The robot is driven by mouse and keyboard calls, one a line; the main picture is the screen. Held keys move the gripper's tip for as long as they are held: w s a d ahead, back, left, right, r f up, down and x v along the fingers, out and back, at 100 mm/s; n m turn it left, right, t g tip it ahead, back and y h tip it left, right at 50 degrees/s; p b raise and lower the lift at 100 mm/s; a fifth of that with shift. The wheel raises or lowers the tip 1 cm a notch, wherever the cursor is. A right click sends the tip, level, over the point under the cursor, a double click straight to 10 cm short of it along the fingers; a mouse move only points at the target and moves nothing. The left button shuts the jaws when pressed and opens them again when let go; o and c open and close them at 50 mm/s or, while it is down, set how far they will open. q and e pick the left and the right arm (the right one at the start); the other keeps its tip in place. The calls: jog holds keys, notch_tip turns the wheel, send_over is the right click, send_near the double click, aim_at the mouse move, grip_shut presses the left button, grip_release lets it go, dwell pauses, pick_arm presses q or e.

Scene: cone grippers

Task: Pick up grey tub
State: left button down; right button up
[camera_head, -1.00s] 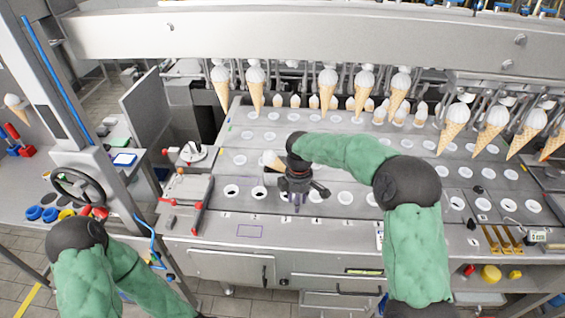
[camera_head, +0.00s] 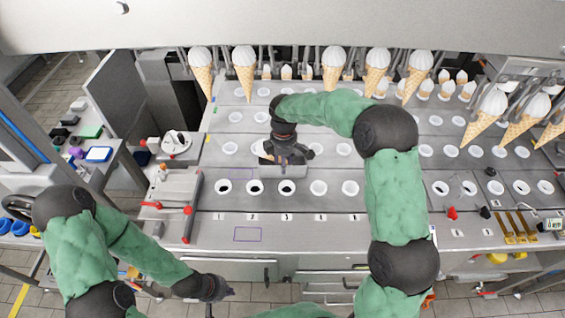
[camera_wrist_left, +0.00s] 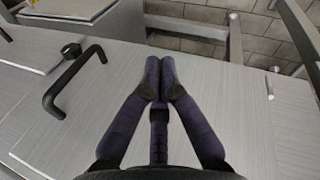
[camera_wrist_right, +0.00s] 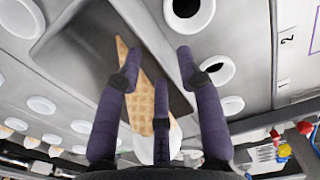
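The grey tub (camera_head: 284,172) sits on the machine's plate in the head view, partly hidden under my right gripper (camera_head: 284,160). In the right wrist view the tub (camera_wrist_right: 75,45) shows as a shallow grey tray with an ice cream cone (camera_wrist_right: 138,92) lying in it. My right gripper's fingers (camera_wrist_right: 160,70) are spread over the tub and cone. Whether they touch the tub I cannot tell. My left gripper (camera_head: 222,291) is low in front of the machine, away from the tub. Its fingertips (camera_wrist_left: 160,75) are together with nothing between them.
The plate (camera_head: 330,217) has rows of white-rimmed holes around the tub. Several cones (camera_head: 333,70) hang from the machine behind. A red-handled bar (camera_head: 192,210) stands at the left. A cabinet handle (camera_wrist_left: 72,82) is near my left gripper.

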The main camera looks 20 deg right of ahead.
aim_at(283, 177)
notch_tip(283, 177, down, 4)
jog(key=shift+a+f+b, duration=0.1)
jog(key=shift+f+b, duration=0.15)
jog(key=shift+b, duration=0.15)
grip_shut()
jog(key=shift+r, duration=0.2)
